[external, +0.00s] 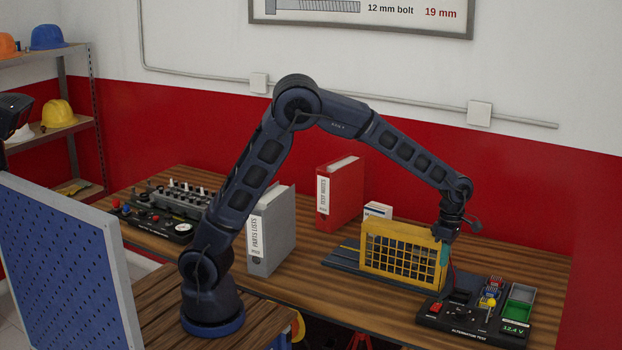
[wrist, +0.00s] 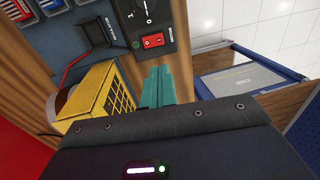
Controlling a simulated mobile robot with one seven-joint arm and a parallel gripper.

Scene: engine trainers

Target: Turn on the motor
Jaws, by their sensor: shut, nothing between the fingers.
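The red rocker switch (wrist: 152,41) sits on a black control panel (wrist: 190,8) in the wrist view, with small lettering beside it that is hard to read. In the external view the panel (external: 458,327), marked "ALTERNATOR TEST", lies at the table's right front, and the red switch (external: 436,307) is near its left end. My gripper (external: 443,262) points down beside the right end of the yellow cage, above and behind the panel. Its teal fingers (wrist: 160,84) are shut and empty, short of the switch and apart from it. I cannot tell the switch's position.
The yellow mesh cage (external: 402,251) stands close to my fingers; it also shows in the wrist view (wrist: 95,105). A red binder (external: 341,192) and a grey binder (external: 272,230) stand further left. Small bins (external: 518,303) and a green readout (external: 515,330) are at the panel's right.

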